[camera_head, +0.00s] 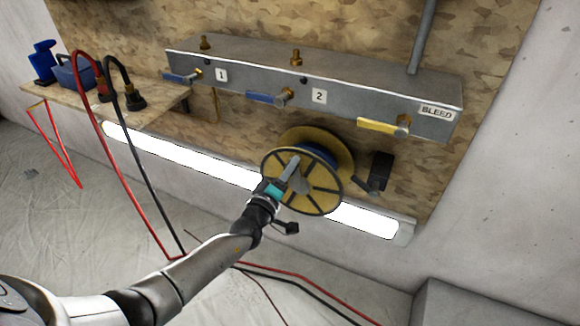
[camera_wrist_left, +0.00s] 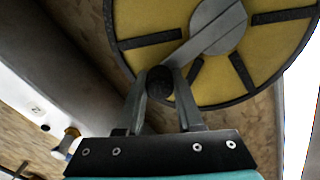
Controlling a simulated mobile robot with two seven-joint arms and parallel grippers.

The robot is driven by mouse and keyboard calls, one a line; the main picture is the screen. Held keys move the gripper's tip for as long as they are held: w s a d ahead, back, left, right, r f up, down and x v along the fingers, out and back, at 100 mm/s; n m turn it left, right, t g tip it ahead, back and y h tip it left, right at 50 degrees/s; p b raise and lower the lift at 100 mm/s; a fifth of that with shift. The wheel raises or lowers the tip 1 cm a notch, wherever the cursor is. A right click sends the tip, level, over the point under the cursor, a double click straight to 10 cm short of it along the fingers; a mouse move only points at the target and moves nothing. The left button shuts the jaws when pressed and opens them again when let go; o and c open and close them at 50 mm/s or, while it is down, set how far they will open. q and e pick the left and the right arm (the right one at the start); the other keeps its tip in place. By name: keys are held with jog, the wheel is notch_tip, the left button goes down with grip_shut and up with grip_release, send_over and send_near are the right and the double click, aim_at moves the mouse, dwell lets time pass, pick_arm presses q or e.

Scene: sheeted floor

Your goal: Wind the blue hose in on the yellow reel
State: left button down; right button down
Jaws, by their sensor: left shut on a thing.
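The yellow reel (camera_head: 325,199) has dark spokes and a dark rim and is mounted at the wall board under the grey panel. Some blue hose (camera_head: 318,152) shows wound between its two flanges; the rest of the hose is hard to make out. My left gripper (camera_head: 290,170) is in front of the reel. In the left wrist view its two fingers are closed around the round black knob (camera_wrist_left: 160,83) at the end of the grey crank arm (camera_wrist_left: 205,36). The reel face (camera_wrist_left: 275,60) fills the upper part there. My right gripper is not in view.
The grey panel (camera_head: 340,85) above carries blue and yellow valve levers. A black box (camera_head: 380,170) sits right of the reel. A lit strip (camera_head: 185,157) runs below. Red (camera_head: 127,200) and black hoses hang from the left shelf (camera_head: 150,98) and cross the sheeted floor.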

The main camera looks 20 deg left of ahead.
pick_arm(q)
jog(key=shift+r, duration=0.1)
dwell(0.3)
jog(key=c, duration=0.5)
grip_release()
jog(key=shift+c, duration=0.2)
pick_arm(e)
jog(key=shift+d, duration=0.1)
pick_arm(q)
jog(key=shift+s, duration=0.15)
jog(key=s+p, duration=0.4)
jog(key=s, duration=1.1)
jog(key=shift+a+p, duration=0.2)
jog(key=shift+p, duration=0.1)
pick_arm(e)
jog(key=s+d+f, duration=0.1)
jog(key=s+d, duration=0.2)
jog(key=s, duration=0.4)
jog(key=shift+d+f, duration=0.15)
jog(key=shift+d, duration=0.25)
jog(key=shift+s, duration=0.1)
